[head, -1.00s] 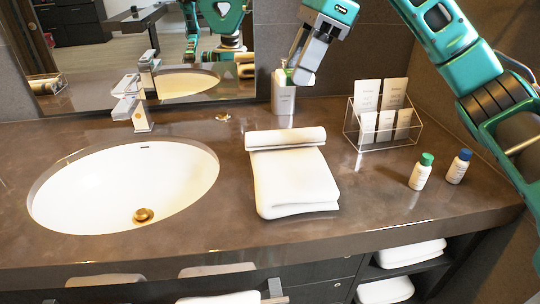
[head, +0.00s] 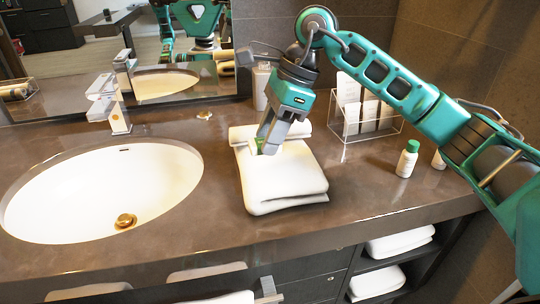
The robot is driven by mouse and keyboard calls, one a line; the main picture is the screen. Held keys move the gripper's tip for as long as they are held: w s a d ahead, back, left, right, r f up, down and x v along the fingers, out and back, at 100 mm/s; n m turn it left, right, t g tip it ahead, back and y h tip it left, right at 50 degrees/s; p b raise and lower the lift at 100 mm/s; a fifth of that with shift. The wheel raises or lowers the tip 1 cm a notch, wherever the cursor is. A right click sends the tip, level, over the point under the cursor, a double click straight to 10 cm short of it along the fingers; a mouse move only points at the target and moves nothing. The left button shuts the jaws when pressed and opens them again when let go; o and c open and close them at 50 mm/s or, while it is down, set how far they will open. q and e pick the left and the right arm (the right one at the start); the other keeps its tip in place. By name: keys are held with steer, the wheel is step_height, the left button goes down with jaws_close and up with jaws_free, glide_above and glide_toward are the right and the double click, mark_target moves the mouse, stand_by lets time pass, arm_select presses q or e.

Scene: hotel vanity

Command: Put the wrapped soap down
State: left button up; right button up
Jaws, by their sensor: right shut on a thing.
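My right gripper (head: 267,147) points down over the folded white towel (head: 285,180) on the counter. It is shut on the wrapped soap (head: 257,147), of which only a small green and white part shows beside the fingers. The fingers hide the rest. The soap is at the towel's upper face, near the rolled towel end; I cannot tell whether it touches the cloth. My left gripper is not in view.
The sink (head: 100,190) and its faucet (head: 108,103) are at the left. A pump bottle (head: 261,85) stands behind my gripper. A clear rack (head: 366,128) with packets and a green-capped bottle (head: 407,160) are at the right. Counter is bare between sink and towel.

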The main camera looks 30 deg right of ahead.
mark_target(270, 169)
steer(key=shift+f, duration=2.3)
steer(key=shift+f+b, duration=0.2)
steer(key=shift+b, duration=0.2)
steer(key=o, duration=1)
steer(key=shift+o, duration=0.2)
steer(key=shift+r, duration=0.15)
steer(key=shift+r, duration=0.3)
steer(key=p+v, duration=0.1)
steer(key=v, duration=1)
steer(key=shift+r, duration=0.25)
steer(key=shift+d, duration=0.15)
